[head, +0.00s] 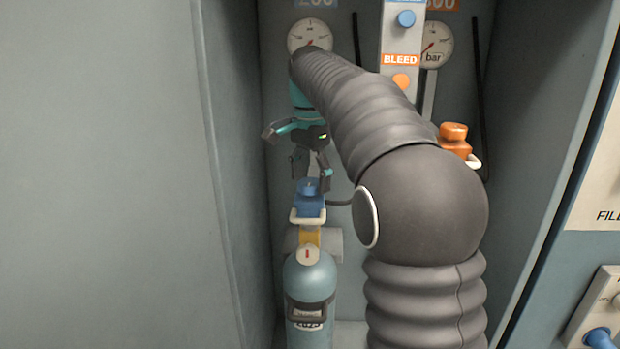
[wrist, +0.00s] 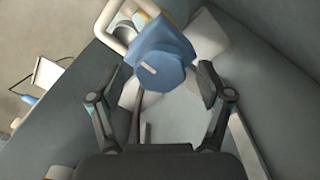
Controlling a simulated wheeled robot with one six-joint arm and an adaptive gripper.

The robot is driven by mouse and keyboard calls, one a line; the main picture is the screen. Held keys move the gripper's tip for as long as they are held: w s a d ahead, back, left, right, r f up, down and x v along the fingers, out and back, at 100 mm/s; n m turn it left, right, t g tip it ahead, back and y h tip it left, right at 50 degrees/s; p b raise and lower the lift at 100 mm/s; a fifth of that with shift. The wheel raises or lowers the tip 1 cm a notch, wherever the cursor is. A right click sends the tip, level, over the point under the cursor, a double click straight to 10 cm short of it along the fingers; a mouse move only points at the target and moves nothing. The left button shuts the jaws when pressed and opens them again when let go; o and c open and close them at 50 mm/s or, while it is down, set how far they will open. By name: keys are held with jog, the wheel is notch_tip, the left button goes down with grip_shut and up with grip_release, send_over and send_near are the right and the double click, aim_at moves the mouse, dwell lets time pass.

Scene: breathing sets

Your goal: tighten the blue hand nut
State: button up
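The blue hand nut (head: 309,187) sits on top of a blue block with a white loop handle (head: 307,217), above the teal cylinder (head: 308,275). In the wrist view the nut (wrist: 160,79) has a flat faceted face with a pale mark and lies beyond my fingers, near the middle. My gripper (head: 312,172) points down just above the nut in the head view. In the wrist view my gripper (wrist: 158,90) has its fingers spread, one on each side of the nut, with nothing clasped. Whether a fingertip touches the nut cannot be told.
An orange hand nut (head: 453,131) stands to the right, partly behind my arm. A panel labelled BLEED (head: 401,60) and two gauges, left (head: 310,36) and right (head: 434,46), are at the back. Cabinet walls close in on the left (head: 225,150) and right (head: 540,150).

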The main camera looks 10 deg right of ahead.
jog(key=c, duration=1)
jog(key=shift+o, duration=0.2)
jog(key=shift+r+n+p, duration=0.1)
jog(key=shift+n+p, duration=0.2)
jog(key=shift+p, duration=0.05)
